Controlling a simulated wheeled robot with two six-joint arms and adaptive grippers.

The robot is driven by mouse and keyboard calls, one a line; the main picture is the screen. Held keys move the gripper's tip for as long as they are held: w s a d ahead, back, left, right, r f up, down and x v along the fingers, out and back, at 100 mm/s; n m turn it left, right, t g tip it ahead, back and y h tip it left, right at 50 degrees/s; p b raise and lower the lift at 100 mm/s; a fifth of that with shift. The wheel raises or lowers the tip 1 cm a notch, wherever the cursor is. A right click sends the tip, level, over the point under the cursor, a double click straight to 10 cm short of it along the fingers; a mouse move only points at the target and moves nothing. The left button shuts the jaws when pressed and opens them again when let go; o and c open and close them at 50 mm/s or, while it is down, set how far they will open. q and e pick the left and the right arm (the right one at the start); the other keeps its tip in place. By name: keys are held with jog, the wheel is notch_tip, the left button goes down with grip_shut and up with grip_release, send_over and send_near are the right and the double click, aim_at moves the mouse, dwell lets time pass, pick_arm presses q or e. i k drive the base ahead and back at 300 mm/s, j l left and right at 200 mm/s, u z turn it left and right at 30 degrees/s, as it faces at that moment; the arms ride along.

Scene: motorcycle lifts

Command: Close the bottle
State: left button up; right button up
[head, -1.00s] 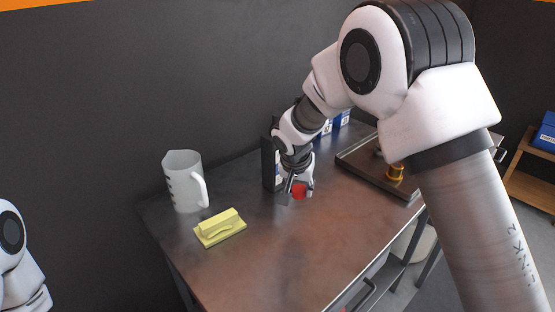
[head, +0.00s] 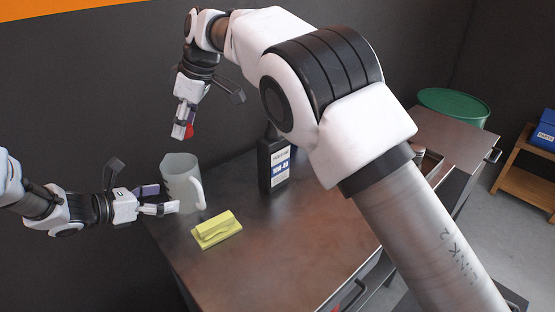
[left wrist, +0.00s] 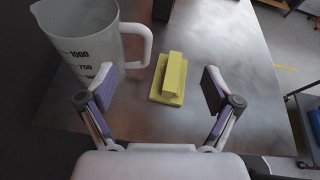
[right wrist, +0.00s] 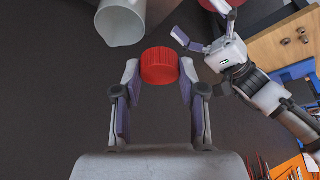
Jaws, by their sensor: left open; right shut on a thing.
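The black bottle (head: 268,172) with a white and blue label stands upright at the back of the metal table; my right arm hides part of its top. My right gripper (head: 184,132) is raised high, above and beyond the jug, left of the bottle. It is shut on a red ribbed cap (head: 190,131), which shows clearly between its fingertips in the right wrist view (right wrist: 160,66). My left gripper (head: 163,200) is open and empty at the table's left edge, beside the jug. Its spread fingers also show in the left wrist view (left wrist: 158,89).
A translucent measuring jug (head: 180,178) stands at the table's left edge. A yellow sponge-like block (head: 216,229) lies in front of it. The table's middle (head: 270,240) is clear. My right arm crosses the right side. A green drum (head: 455,104) and wooden shelf (head: 525,172) stand at right.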

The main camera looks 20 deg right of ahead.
aim_at(273, 149)
jog(key=i+l, duration=0.1)
jog(key=l, duration=0.3)
jog(key=i+l, duration=0.15)
jog(key=l, duration=0.25)
jog(key=i+l, duration=0.1)
jog(key=l, duration=0.3)
